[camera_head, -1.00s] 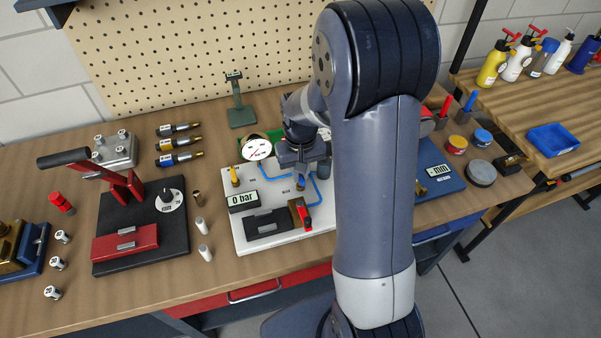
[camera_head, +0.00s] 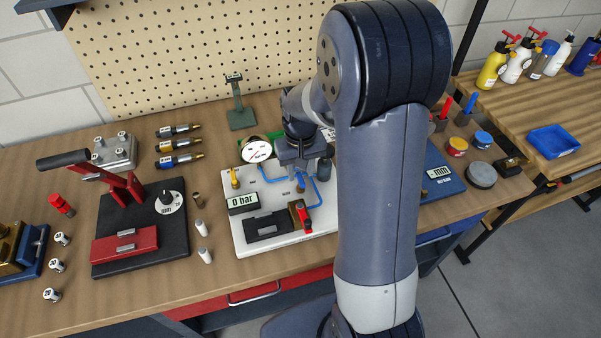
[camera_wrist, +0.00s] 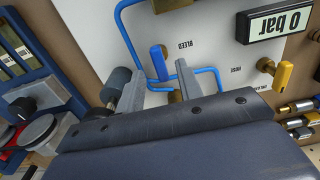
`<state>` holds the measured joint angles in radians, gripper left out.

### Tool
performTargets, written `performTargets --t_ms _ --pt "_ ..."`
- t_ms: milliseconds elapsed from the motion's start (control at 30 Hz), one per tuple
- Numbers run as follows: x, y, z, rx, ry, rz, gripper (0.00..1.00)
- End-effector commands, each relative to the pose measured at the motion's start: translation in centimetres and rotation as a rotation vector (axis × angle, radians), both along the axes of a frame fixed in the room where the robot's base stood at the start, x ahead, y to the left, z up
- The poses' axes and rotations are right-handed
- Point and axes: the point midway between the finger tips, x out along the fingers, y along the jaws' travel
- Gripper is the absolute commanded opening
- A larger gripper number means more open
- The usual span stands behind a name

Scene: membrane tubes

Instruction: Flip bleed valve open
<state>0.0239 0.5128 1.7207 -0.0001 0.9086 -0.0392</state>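The bleed valve has a blue lever (camera_head: 300,184) on the white test panel (camera_head: 240,239). In the wrist view, the blue lever (camera_wrist: 158,62) shows beside the upside-down BLEED label. My gripper (camera_head: 302,168) is over the back of the panel, close behind the lever. In the wrist view my gripper (camera_wrist: 159,80) is open, with the lever showing between the lines of its two fingers. I see no clear contact, and the height gap is hard to tell. The display (camera_head: 242,201) reads 0 bar.
A yellow valve lever (camera_head: 235,179) and a round gauge (camera_head: 258,150) are at the panel's left. A red-handled valve (camera_head: 303,216) and a black clamp (camera_head: 267,224) are at its front. A press (camera_head: 140,220) stands left. My arm hides the panel's right side.

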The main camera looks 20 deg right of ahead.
Motion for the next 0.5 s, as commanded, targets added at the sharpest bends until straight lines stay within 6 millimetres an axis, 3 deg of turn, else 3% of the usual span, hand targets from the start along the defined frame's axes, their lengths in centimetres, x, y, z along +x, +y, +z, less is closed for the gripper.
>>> performTargets --t_ms 300,500 --pt "0.1 0.0 6.4 0.0 -0.007 0.0 0.35" --pt "0.0 0.0 8.7 0.0 -0.003 0.001 0.35"
